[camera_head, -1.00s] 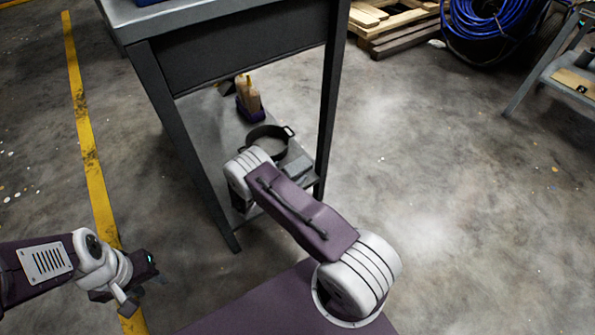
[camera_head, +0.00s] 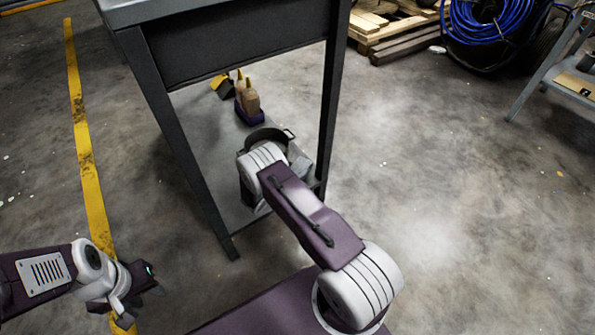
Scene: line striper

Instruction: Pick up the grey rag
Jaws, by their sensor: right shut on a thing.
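A grey cloth-like piece, the grey rag (camera_head: 299,162), shows at the right end of the lower shelf (camera_head: 192,118), beside the dark round pan (camera_head: 268,136). It looks bunched and raised, and my right arm covers part of it. My right arm reaches down over the shelf; its wrist (camera_head: 249,178) is mostly hidden behind the white joint, and the fingertips are out of sight. The right gripper is shut on the rag. My left gripper (camera_head: 138,303) hangs at the lower left over the floor, empty, its fingers apart.
Brown bottles (camera_head: 247,98) stand in a purple holder on the shelf, with a yellow and black item (camera_head: 222,86) behind. The bench legs (camera_head: 328,110) flank the shelf opening. Pallets (camera_head: 395,28) and blue hose (camera_head: 490,25) lie at the back right.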

